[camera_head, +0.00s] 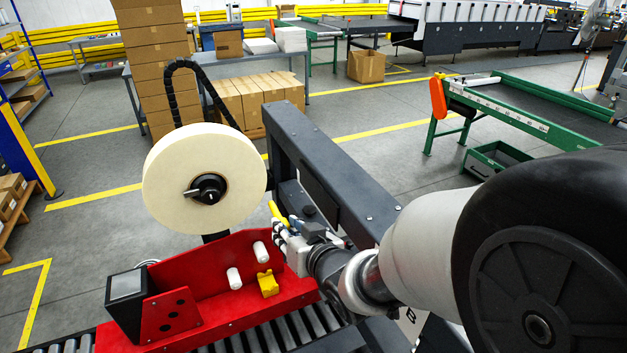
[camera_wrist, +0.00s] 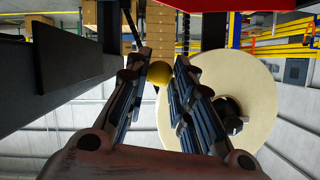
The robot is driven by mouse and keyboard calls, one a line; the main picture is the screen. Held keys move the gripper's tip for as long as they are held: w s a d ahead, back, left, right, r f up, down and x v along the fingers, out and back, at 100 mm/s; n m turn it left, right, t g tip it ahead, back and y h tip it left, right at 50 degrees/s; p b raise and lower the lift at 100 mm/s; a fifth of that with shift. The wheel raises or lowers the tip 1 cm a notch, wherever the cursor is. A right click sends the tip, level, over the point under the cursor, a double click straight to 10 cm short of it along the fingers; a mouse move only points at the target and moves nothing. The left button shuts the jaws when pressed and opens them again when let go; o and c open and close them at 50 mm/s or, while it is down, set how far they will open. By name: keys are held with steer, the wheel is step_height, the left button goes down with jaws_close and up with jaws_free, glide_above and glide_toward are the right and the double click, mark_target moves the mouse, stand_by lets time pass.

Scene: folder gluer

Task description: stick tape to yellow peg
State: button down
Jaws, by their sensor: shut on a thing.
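A large roll of cream tape (camera_head: 165,185) stands upright on a black hub above the red fixture. Its face also shows at the right in the wrist view (camera_wrist: 262,110). My gripper (camera_head: 277,222) is just right of and below the roll in the head view. Its two fingers (camera_wrist: 160,80) are shut on the yellow peg (camera_wrist: 160,73), whose rounded end shows between the fingertips. In the head view the yellow peg (camera_head: 276,210) sticks out past the fingers, apart from the roll in the picture. I cannot make out a loose tape end.
The red fixture (camera_head: 200,277) carries two white rollers (camera_head: 261,251) and a yellow block (camera_head: 267,286). A dark grey beam (camera_head: 320,170) runs close behind my gripper. A roller conveyor (camera_head: 300,330) lies below. Stacked cardboard boxes (camera_head: 155,60) stand behind.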

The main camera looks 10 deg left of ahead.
mark_target(275, 216)
steer(key=shift+w+a+p, duration=0.2)
steer(key=shift+w+a, duration=0.3)
steer(key=shift+w, duration=0.35)
steer(key=shift+w+a+p, duration=0.15)
steer(key=shift+w+a, duration=0.35)
steer(key=shift+w, duration=0.3)
steer(key=shift+s+a+r+p, duration=0.15)
steer(key=shift+a+r+p, duration=0.35)
steer(key=shift+a, duration=0.3)
steer(key=shift+d+f, duration=0.1)
steer(key=shift+d, duration=0.05)
